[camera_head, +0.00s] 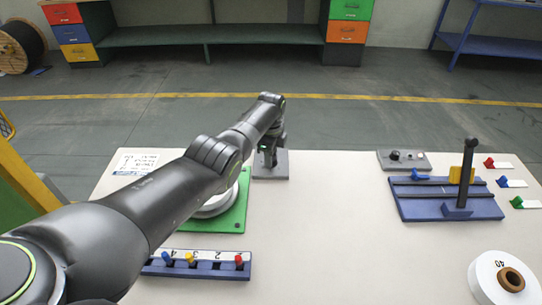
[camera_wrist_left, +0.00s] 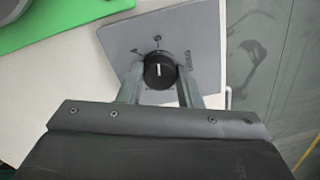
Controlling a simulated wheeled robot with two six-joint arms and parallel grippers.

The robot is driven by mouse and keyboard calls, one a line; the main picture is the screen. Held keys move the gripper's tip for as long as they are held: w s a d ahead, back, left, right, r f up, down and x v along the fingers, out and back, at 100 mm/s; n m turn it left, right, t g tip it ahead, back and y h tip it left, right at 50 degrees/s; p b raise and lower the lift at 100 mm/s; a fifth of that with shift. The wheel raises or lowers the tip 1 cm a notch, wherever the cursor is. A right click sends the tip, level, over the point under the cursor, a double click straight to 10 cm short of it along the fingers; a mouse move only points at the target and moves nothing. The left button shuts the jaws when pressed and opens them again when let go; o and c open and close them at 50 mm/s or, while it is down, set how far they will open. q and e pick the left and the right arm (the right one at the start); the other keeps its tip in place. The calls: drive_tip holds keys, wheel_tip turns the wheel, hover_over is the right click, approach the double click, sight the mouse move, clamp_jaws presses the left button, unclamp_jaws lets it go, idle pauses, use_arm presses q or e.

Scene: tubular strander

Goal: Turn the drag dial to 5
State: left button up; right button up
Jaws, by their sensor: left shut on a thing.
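The drag dial is a black round knob (camera_wrist_left: 160,70) with a white pointer line, on a grey plate (camera_wrist_left: 199,27) with printed marks around it, in the left wrist view. The pointer line points up the picture, toward a mark just above the knob. My left gripper (camera_wrist_left: 160,78) is shut on the knob, one finger on each side. In the head view the grey plate (camera_head: 272,170) sits at the table's far edge, and my left gripper (camera_head: 270,150) comes down on it, hiding the dial. My right gripper is not in view.
A green plate (camera_head: 240,215) with a round part lies beside my left arm. A blue numbered rack (camera_head: 215,271) with coloured pegs is nearer. At right are a blue slide base (camera_head: 420,208), a grey switch box (camera_head: 415,165) and a white spool (camera_head: 487,277). The middle table is clear.

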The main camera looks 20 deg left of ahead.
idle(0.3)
use_arm(q)
drive_tip(key=o, duration=1)
drive_tip(key=shift+r, duration=0.15)
drive_tip(key=shift+r, duration=0.3)
wheel_tip(320, 180, up, 5)
drive_tip(key=shift+r+p, duration=0.2)
drive_tip(key=shift+p, duration=0.5)
wheel_tip(320, 180, up, 11)
drive_tip(key=shift+r+b, duration=0.1)
drive_tip(key=shift+b, duration=0.75)
